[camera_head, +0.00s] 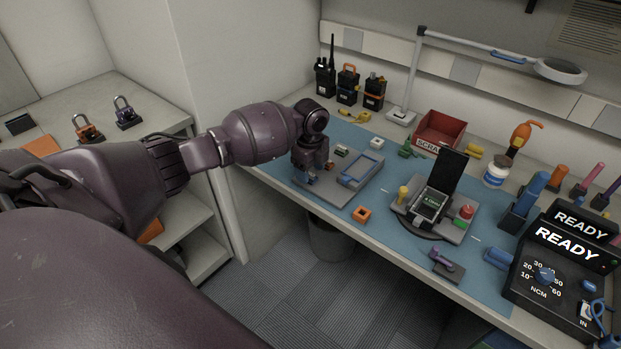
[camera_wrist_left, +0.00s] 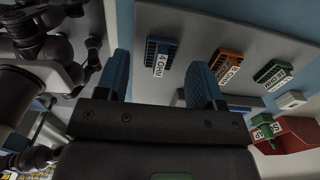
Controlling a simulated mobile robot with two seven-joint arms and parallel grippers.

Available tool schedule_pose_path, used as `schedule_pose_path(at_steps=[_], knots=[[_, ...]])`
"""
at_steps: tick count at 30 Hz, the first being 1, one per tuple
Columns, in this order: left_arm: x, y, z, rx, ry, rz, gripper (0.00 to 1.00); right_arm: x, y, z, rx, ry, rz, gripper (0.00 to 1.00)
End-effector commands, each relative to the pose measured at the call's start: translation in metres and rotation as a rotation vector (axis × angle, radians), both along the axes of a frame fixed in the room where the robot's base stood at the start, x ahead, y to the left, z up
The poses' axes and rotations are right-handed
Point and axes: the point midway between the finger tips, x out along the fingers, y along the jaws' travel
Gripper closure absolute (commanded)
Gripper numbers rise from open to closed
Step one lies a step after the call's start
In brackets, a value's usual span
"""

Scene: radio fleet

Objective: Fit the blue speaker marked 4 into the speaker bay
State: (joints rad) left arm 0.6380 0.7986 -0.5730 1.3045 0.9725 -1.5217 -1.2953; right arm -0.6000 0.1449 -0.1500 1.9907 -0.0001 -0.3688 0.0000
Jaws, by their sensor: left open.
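The blue speaker (camera_wrist_left: 160,52), labelled 4 OHM, stands on a grey plate and shows between my left gripper's fingers in the left wrist view. My left gripper (camera_head: 310,179) is open, above the left part of the grey plate (camera_head: 323,195) in the head view; the fingers (camera_wrist_left: 160,82) hold nothing. In the head view the gripper largely hides the blue speaker. A grey stand (camera_head: 405,210) with a small lit screen (camera_head: 430,203) and raised black lid (camera_head: 447,171) is to the right. I cannot clearly make out the speaker bay. My right gripper is not in view.
On the plate are an orange speaker (camera_wrist_left: 227,66), a green speaker (camera_wrist_left: 271,75) and a blue-rimmed tray (camera_head: 361,168). A red scrap bin (camera_head: 439,130) stands behind. An orange square part (camera_head: 362,214) lies near the front edge. The READY tester (camera_head: 556,272) is at right.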

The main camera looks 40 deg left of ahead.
Motion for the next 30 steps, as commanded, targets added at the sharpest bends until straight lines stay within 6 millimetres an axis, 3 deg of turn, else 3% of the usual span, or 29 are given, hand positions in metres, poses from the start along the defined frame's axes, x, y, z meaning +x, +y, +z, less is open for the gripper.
schedule_pose_path(at_steps=[3,9,20,30], knots=[[0.000,0.000,-0.011,0.000,0.003,0.001,0.38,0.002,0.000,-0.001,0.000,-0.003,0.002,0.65],[0.000,0.000,-0.011,0.001,0.001,0.001,0.38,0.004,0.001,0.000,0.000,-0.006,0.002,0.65],[0.000,0.000,-0.011,0.001,0.001,0.001,0.91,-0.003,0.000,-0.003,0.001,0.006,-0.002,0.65],[0.000,0.001,-0.004,0.001,-0.001,0.001,0.92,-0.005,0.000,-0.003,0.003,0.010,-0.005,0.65]])
